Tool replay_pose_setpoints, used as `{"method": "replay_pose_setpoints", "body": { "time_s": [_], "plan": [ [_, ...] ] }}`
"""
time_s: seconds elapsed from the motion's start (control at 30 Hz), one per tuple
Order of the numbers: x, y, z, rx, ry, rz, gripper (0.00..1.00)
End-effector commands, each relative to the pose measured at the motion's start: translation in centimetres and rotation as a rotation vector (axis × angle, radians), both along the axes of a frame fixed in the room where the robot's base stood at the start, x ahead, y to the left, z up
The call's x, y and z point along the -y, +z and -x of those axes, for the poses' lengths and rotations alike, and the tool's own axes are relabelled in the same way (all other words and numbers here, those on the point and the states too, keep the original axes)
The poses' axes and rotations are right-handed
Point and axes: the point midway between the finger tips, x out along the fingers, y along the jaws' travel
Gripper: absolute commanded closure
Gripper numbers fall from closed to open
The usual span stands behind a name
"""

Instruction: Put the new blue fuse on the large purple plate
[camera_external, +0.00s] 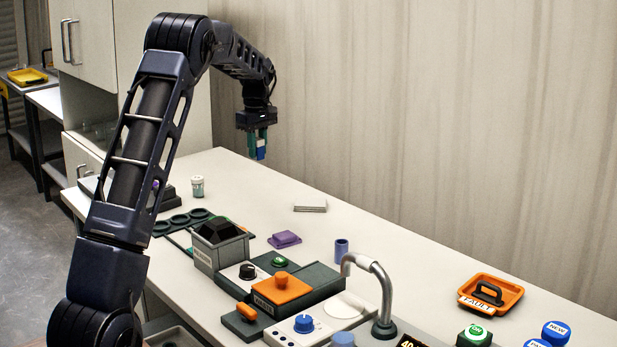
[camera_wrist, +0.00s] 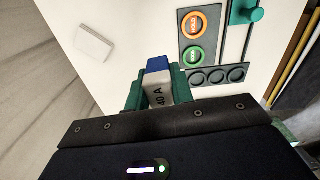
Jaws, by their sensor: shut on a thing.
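My gripper (camera_external: 258,143) is high above the far left part of the bench in the external view, shut on a blue-ended fuse (camera_external: 261,153). In the wrist view the fuse (camera_wrist: 158,80) sits between the green fingers (camera_wrist: 157,92), with a blue end and a pale body marked "40 A". It hangs clear of the bench. A purple plate-like piece (camera_external: 284,239), seemingly with a second layer on it, lies on the bench below and nearer the camera; I cannot tell if it is the large plate. No purple plate shows in the wrist view.
A white block (camera_external: 310,206) lies right of the purple piece. A small jar (camera_external: 197,187) and a dark ringed strip (camera_external: 180,222) are at left. Grey and orange control boxes (camera_external: 281,290), a curved pipe (camera_external: 378,285), an orange FAULT tray (camera_external: 490,293) and blue NEW pieces (camera_external: 556,332) crowd the front.

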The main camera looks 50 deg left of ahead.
Motion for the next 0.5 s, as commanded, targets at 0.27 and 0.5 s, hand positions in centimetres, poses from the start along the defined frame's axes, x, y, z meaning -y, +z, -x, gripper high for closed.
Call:
{"method": "replay_pose_setpoints", "body": {
  "time_s": [0.27, 0.5],
  "plan": [
    [8.6, 1.4, 0.0, 0.001, -0.061, 0.000, 1.00],
    [11.5, 1.3, 0.5, 0.000, -0.081, 0.001, 1.00]
  ]
}}
